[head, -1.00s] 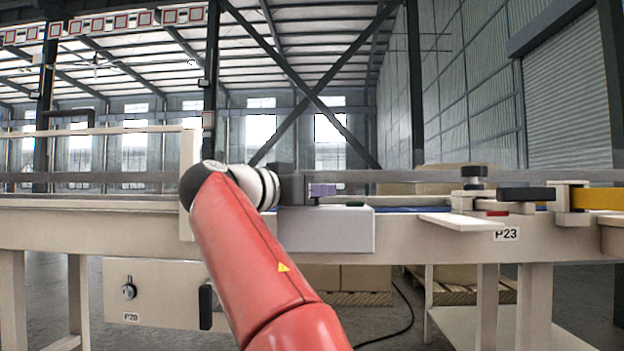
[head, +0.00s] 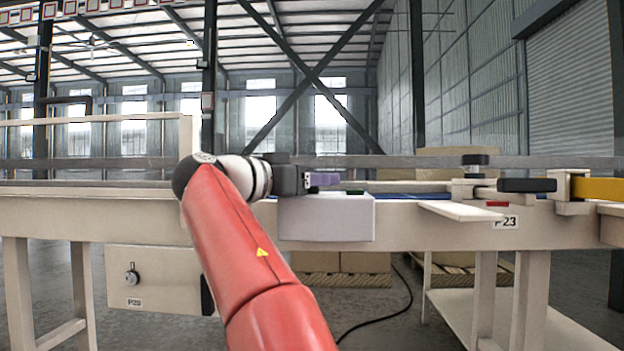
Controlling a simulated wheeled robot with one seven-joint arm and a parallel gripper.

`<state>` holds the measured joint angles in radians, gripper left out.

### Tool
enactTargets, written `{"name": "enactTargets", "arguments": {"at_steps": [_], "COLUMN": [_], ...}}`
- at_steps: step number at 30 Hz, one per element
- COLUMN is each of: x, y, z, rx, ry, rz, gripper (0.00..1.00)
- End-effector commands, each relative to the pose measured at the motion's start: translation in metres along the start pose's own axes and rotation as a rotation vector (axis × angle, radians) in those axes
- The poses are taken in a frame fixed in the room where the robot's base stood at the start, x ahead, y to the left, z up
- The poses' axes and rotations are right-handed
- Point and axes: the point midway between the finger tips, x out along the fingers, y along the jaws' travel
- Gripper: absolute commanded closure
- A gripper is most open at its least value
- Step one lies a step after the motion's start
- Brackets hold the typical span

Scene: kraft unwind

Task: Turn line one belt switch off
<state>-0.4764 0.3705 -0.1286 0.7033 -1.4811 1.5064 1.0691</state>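A pale control box (head: 327,220) is fixed to the near side of the conveyor frame.
A panel (head: 157,261) marked P20 with a round knob (head: 132,274) hangs below the conveyor at left. At right are a P23 label (head: 506,222), a black-and-yellow bar (head: 597,190) and a pale shelf. Cartons on a pallet (head: 345,279) and a black cable (head: 384,321) lie behind.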

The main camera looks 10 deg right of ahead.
Motion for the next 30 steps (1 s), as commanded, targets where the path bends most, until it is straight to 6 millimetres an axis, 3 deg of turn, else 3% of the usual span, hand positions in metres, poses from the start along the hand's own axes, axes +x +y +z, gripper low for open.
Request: {"name": "enactTargets", "arguments": {"at_steps": [10,21,30], "x": [-0.005,-0.063,-0.079], "y": [0.0,-0.001,0.0], "z": [-0.001,-0.001,0.0], "rx": [0.001,0.0,0.0], "ry": [0.001,0.001,0.001], "rz": [-0.002,-0.003,0.0], "gripper": [0.41,0.41,0.41]}}
